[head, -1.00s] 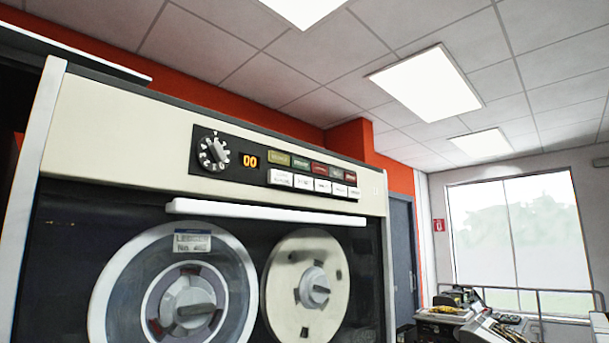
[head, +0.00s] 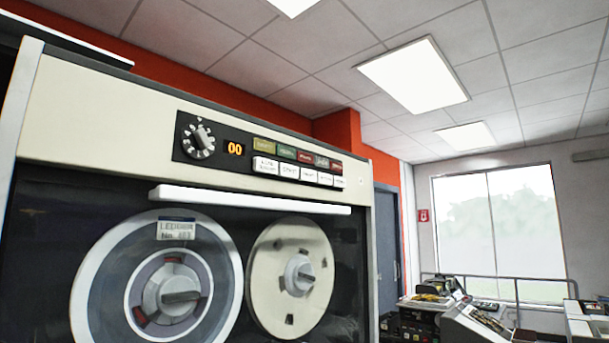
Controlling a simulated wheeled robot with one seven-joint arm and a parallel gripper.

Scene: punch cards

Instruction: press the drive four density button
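A tape drive with a cream top panel (head: 100,105) fills the left and middle of the head view. Its black control strip holds a rotary dial (head: 198,141), an orange display reading 00 (head: 235,149), a row of coloured indicator tiles (head: 303,156) and, below them, a row of white push buttons (head: 290,172). The lettering on the buttons is too small to read surely, so I cannot tell which one is the density button. No drive number shows clearly. My gripper is not in view.
A white handle bar (head: 250,200) runs above two tape reels, one labelled reel (head: 178,230) and one cream reel (head: 265,270). Office machines (head: 440,305) stand at the lower right, before a railing and a window (head: 497,225). A grey door (head: 385,235) is behind the drive.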

